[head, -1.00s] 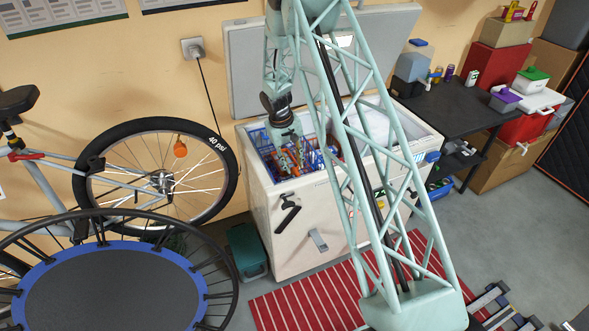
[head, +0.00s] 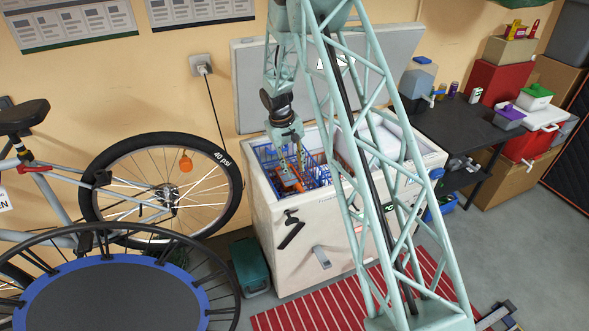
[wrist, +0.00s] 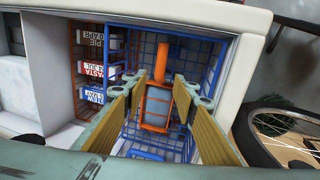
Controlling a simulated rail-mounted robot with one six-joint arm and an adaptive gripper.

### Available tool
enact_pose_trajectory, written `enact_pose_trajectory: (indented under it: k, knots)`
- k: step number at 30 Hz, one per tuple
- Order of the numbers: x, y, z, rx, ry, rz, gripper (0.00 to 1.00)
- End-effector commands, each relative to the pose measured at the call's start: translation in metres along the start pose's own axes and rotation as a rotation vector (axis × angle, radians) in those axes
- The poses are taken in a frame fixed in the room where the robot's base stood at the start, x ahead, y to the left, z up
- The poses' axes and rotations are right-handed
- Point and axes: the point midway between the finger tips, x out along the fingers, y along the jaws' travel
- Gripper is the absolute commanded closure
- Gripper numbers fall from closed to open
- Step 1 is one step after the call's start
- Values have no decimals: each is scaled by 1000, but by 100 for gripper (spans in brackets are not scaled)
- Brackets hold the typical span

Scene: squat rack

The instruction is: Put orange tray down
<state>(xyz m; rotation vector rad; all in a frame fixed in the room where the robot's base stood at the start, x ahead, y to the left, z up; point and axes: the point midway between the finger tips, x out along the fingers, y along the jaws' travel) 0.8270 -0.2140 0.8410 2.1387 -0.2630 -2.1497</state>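The orange tray (head: 287,183) is low inside the blue wire basket (head: 262,152) at the left end of the open white chest freezer. In the wrist view the orange tray (wrist: 161,60) shows an orange handle and a thin frame around a pale grey block (wrist: 157,106). My gripper (head: 291,165) points down into the basket, above the tray. In the wrist view my gripper (wrist: 157,100) has its tan-padded fingers spread wide, with the tray between and beyond them. No contact with the tray shows.
Labelled boxes (wrist: 88,67) stand in the freezer beside the blue basket. The freezer's walls surround my gripper closely. A bicycle (head: 165,190) and a trampoline (head: 115,296) are at the left. A black table (head: 465,122) stands at the right.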

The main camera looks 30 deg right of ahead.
Motion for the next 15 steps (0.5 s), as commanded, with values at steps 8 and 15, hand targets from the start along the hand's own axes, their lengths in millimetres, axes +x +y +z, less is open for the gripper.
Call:
enact_pose_trajectory:
  k: [8,15]
  knots:
    - [0,0,0,0,0,0,74]
    - [-4,0,0,0,2,0,74]
